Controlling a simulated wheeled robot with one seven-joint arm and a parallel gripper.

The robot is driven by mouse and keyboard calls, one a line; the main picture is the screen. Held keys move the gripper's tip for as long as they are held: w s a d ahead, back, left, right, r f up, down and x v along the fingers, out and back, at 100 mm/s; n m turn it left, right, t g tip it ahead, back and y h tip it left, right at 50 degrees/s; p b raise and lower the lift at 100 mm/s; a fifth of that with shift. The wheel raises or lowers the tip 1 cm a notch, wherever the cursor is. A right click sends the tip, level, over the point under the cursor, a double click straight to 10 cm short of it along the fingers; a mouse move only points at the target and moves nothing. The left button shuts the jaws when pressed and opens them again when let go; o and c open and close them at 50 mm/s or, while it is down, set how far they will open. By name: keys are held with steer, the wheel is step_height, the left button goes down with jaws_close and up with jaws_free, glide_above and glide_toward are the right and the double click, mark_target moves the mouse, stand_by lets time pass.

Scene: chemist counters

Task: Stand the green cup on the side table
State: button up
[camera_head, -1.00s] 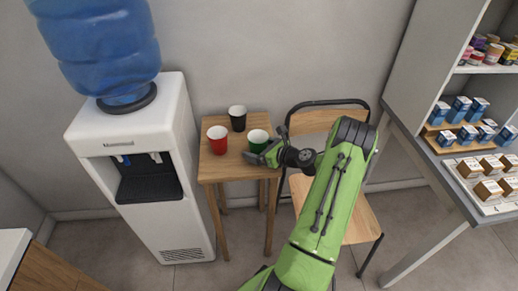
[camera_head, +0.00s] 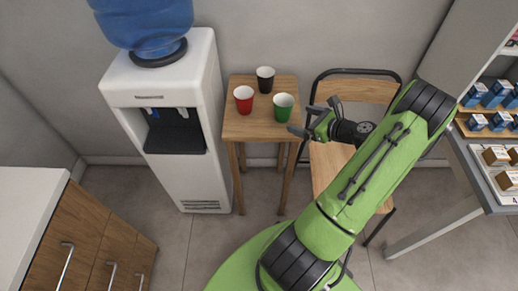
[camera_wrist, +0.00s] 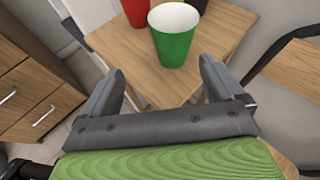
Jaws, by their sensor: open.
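The green cup (camera_head: 283,107) stands upright on the wooden side table (camera_head: 236,126), near its right edge. It also shows in the wrist view (camera_wrist: 174,38), ahead of the jaws and apart from them. My gripper (camera_head: 312,118) is open and empty, just right of the cup and past the table's right edge. In the wrist view the two fingers (camera_wrist: 158,82) are spread wide with the table edge below them. A red cup (camera_head: 243,98) and a black cup (camera_head: 265,79) stand upright on the same table, to the left and behind.
A water dispenser (camera_head: 165,100) stands close left of the table. A chair (camera_head: 356,92) is close on the right, under my arm. A shelf with boxes (camera_head: 497,95) is at far right, and a cabinet (camera_head: 75,235) at lower left. The table's front part is clear.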

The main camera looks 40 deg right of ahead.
steer(key=w+a+r+n+g+y, duration=0.15)
steer(key=a+r+n+g, duration=0.35)
steer(key=a+n, duration=0.5)
steer(key=w+a+r+n+g, duration=0.3)
steer(key=a+r+n, duration=0.3)
steer(key=a+n, duration=0.45)
steer(key=s+a+r+n+h, duration=0.1)
steer(key=s+a+r+n, duration=0.3)
steer(key=s+a+n, duration=0.2)
steer(key=s+a+r+n+h, duration=0.2)
steer(key=s+a+n, duration=0.4)
steer(key=s, duration=0.4)
steer(key=shift+s+a+r+n, duration=0.35)
steer(key=shift+r+n, duration=0.2)
steer(key=shift+r, duration=0.35)
step_height(320, 180, up, 10)
steer(key=p, duration=0.9)
steer(key=shift+p, duration=0.3)
steer(key=shift+f, duration=0.1)
